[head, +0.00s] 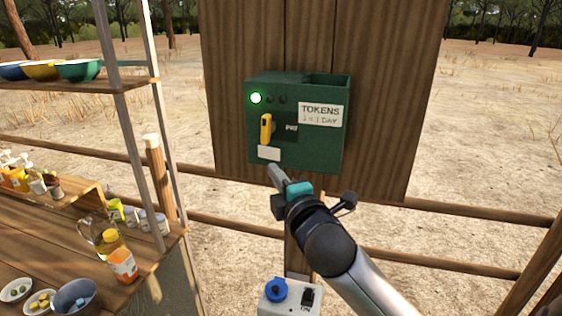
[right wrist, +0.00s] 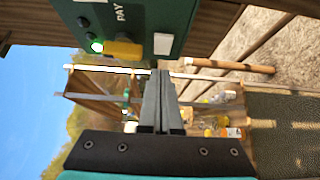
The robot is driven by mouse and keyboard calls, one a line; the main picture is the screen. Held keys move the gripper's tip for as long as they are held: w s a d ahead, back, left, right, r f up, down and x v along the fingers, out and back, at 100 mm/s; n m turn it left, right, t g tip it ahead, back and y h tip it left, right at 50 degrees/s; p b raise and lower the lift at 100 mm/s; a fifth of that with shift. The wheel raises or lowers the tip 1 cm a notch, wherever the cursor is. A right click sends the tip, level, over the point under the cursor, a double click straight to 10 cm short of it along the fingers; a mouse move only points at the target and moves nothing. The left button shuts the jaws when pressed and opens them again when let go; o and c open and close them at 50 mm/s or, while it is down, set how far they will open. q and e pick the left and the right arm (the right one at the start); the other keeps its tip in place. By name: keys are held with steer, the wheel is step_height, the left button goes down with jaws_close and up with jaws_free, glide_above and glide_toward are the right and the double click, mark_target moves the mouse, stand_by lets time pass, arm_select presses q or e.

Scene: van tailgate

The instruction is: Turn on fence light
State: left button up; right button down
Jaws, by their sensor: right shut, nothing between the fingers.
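A green metal box (head: 312,155) with a "TOKENS 1 = 1 DAY" label is mounted on a wooden board. In the right wrist view the lit light (right wrist: 97,46) and yellow lever (right wrist: 122,50) show close to the fingers. My right gripper (head: 273,171) is shut and empty, just below the box's lower left and apart from the lever. My left gripper is not in view.
A white box (head: 288,301) with a blue knob and a dark switch sits low on the post. A wooden shelf stand (head: 140,275) with bowls, bottles and jars is at the left. Fence rails (head: 440,262) run behind.

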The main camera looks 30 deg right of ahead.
mark_target(275, 154)
steer(key=w+d, duration=0.3)
steer(key=shift+w+p, duration=0.2)
steer(key=shift+p, duration=0.15)
steer(key=shift+w+d, duration=0.25)
steer(key=shift+d, duration=0.1)
